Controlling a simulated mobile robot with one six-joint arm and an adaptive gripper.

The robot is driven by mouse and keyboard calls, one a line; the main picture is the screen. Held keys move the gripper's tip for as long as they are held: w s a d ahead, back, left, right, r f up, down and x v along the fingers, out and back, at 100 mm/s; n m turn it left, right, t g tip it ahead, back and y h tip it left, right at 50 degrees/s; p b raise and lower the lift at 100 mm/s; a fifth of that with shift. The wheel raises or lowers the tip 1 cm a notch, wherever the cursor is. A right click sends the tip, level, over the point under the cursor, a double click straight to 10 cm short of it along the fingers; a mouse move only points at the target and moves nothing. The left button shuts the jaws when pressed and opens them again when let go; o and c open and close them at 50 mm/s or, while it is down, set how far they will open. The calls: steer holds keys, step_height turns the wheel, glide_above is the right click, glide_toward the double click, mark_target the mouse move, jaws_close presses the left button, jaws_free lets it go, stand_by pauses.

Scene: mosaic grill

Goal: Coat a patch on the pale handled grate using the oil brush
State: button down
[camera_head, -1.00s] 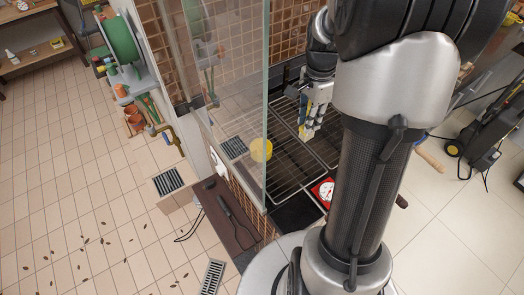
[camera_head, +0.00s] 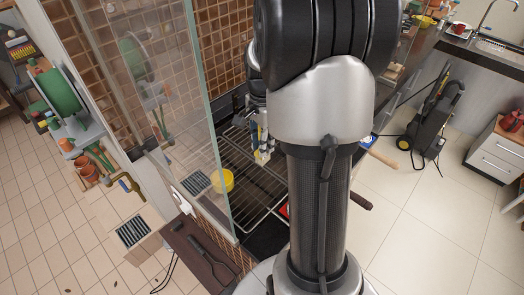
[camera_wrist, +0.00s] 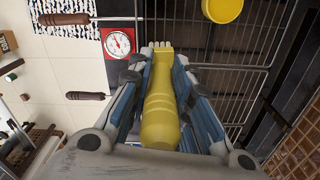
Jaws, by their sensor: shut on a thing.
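My gripper (camera_wrist: 161,72) is shut on the yellow handle of the oil brush (camera_wrist: 162,115) in the wrist view. A grate of pale metal bars (camera_wrist: 205,72) lies under and beyond the bristles. I cannot tell whether the bristles touch it. In the head view my gripper (camera_head: 262,152) is over the grate (camera_head: 246,196), partly hidden by my arm. A brown handle (camera_wrist: 85,96) reaches out at the left of the wrist view.
A red-framed dial (camera_wrist: 118,42) lies next to the grate. Another brown handle (camera_wrist: 65,19) is at upper left. A tiled wall (camera_wrist: 302,145) stands at right.

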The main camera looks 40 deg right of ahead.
steer(key=w+a+f+t+b, duration=0.1)
steer(key=w+a+f+b, duration=0.1)
steer(key=w+f, duration=0.1)
steer(key=w+a+f+t+y+b, duration=0.1)
steer(key=w+a+f+b, duration=0.1)
steer(key=w+f, duration=0.2)
steer(key=w+a+f+t+y+b, duration=0.1)
steer(key=w+a+f+b, duration=0.1)
steer(key=w+f, duration=0.2)
steer(key=shift+s+b+x, duration=0.15)
steer(key=shift+x, duration=0.7)
steer(key=shift+s+b+x, duration=0.15)
steer(key=shift+s+x, duration=0.05)
steer(key=shift+x, duration=0.65)
steer(key=shift+f+b, duration=0.35)
steer(key=shift+f, duration=0.3)
stand_by(0.5)
step_height(320, 180, up, 7)
steer(key=p, duration=0.6)
stand_by(0.9)
